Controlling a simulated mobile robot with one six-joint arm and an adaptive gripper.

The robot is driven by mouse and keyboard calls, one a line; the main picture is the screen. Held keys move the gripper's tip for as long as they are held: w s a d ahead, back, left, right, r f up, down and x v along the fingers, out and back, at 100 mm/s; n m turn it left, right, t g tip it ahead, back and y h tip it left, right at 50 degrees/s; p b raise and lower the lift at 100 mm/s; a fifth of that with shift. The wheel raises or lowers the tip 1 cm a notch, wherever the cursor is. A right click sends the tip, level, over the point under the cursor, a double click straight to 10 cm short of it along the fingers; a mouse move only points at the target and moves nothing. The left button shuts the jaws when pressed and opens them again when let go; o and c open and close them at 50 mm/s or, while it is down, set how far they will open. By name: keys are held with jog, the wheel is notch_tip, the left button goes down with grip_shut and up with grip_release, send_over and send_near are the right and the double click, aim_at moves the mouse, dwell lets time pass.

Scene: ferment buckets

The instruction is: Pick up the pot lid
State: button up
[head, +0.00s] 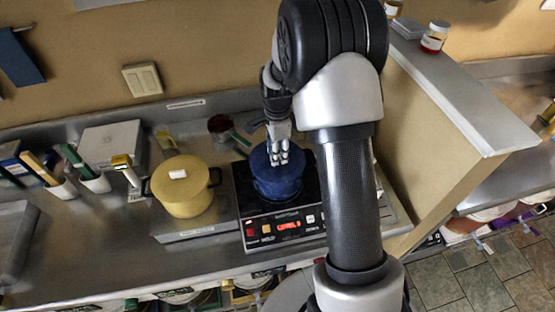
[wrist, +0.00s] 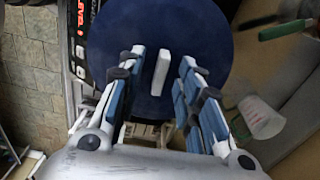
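A dark blue pot (head: 277,188) stands on the black cooktop in the head view. Its round blue lid (wrist: 200,35) fills the middle of the wrist view, with a white bar handle (wrist: 161,72) on top. My gripper (head: 279,156) points down over this lid, and its fingers hide the handle in the head view. In the wrist view my gripper (wrist: 163,58) is open, with the handle between its two fingers and a gap on both sides. A yellow pot (head: 186,190) with a yellow lid and white handle stands to the left.
The cooktop (head: 285,228) has lit red digits and buttons at its front. A small saucepan (head: 220,125) with a green handle is behind, and a translucent cup (wrist: 262,117) shows at the right of the wrist view. A partition wall (head: 430,140) rises on the right.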

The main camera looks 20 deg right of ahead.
jog(key=shift+c, duration=0.5)
grip_shut()
